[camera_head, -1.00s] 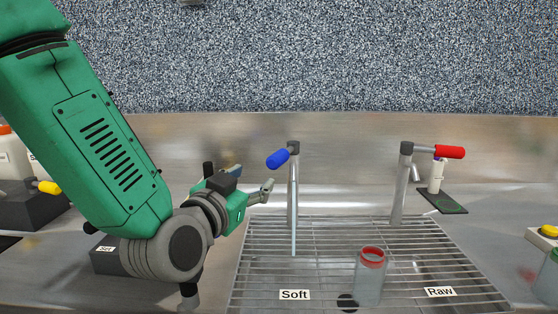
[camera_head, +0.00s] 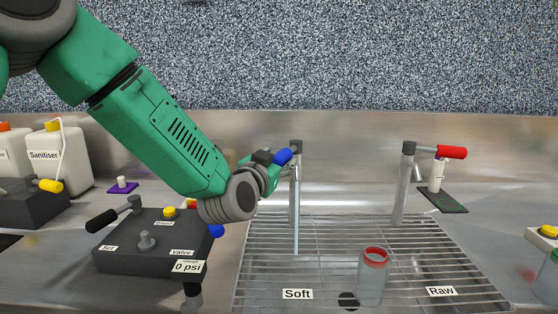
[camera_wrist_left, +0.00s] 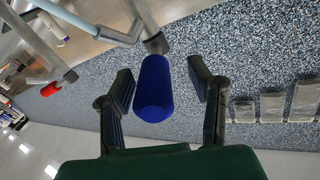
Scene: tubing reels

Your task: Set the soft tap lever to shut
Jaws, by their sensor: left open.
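The soft tap (camera_head: 296,190) stands at the back of the drip grate, behind the "Soft" label (camera_head: 297,294). A thin pale stream runs down from it to the grate. Its blue lever handle (camera_head: 283,157) points left from the tap top. My left gripper (camera_head: 280,166) is at this handle, partly hiding it. In the left wrist view the open fingers (camera_wrist_left: 160,80) stand on either side of the blue handle (camera_wrist_left: 153,95), with gaps on both sides. My right gripper is not in view.
The raw tap (camera_head: 403,185) with its red lever (camera_head: 451,152) stands to the right. A clear red-rimmed container (camera_head: 371,280) is on the grate (camera_head: 440,258). A dark control box (camera_head: 140,262) with knobs and levers lies below my left arm. A sanitiser jug (camera_head: 62,160) is at the left.

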